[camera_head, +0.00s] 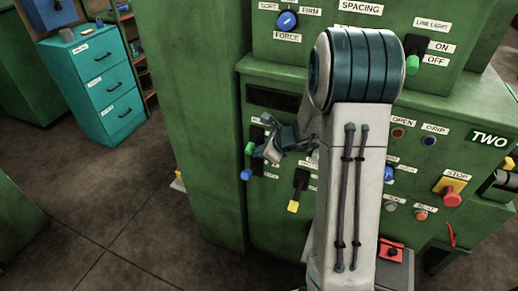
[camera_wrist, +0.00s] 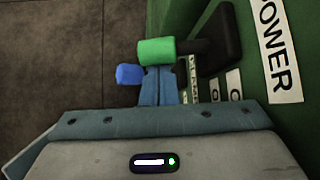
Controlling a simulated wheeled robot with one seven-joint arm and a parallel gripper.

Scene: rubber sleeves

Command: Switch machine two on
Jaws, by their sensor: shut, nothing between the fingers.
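Machine two (camera_head: 478,165) is a green cabinet with a "TWO" plate at its right. A lever with a green knob (camera_head: 249,148) sticks out at the left of its front, above a blue knob (camera_head: 246,175). In the wrist view the green knob (camera_wrist: 168,52) stands on a dark plate beside a "POWER" label (camera_wrist: 274,50); the blue knob (camera_wrist: 130,75) is to its left. My gripper (camera_head: 270,152) is shut and empty. Its fingertips (camera_wrist: 160,72) reach the green knob's edge in the wrist view; I cannot tell whether they touch it.
A yellow-tipped lever (camera_head: 293,206) is right of my gripper. A red stop button (camera_head: 452,198) and smaller buttons are farther right. My arm hides the panel's middle. A teal drawer cabinet (camera_head: 108,90) stands at the back left. The floor (camera_head: 110,205) to the left is clear.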

